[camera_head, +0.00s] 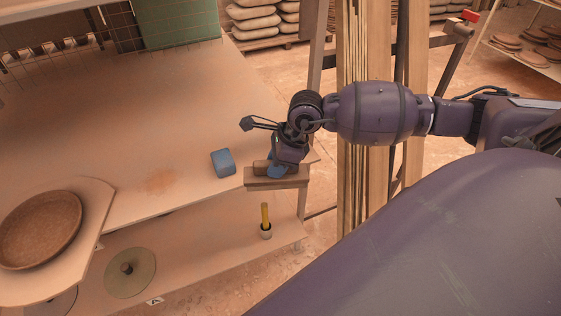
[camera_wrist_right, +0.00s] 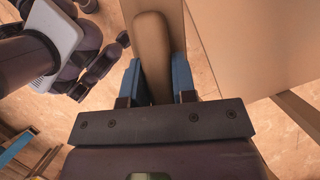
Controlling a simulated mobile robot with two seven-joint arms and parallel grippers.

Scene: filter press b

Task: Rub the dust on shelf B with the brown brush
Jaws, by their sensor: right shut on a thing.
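My right gripper (camera_head: 277,172) is shut on the brown brush (camera_head: 262,183), at the right edge of the upper tabletop (camera_head: 110,120). In the right wrist view the brush's brown handle (camera_wrist_right: 153,55) lies between the two blue fingers of the gripper (camera_wrist_right: 156,80). I cannot tell whether the brush touches the surface. A reddish dust patch (camera_head: 160,182) lies on the upper tabletop, to the left of the brush. No label B is readable, so I cannot tell which surface is shelf B. My left gripper is out of view.
A blue block (camera_head: 223,163) sits between the dust patch and the brush. A brown bowl (camera_head: 40,230) rests on a board at left. Wooden planks (camera_head: 355,170) stand at right.

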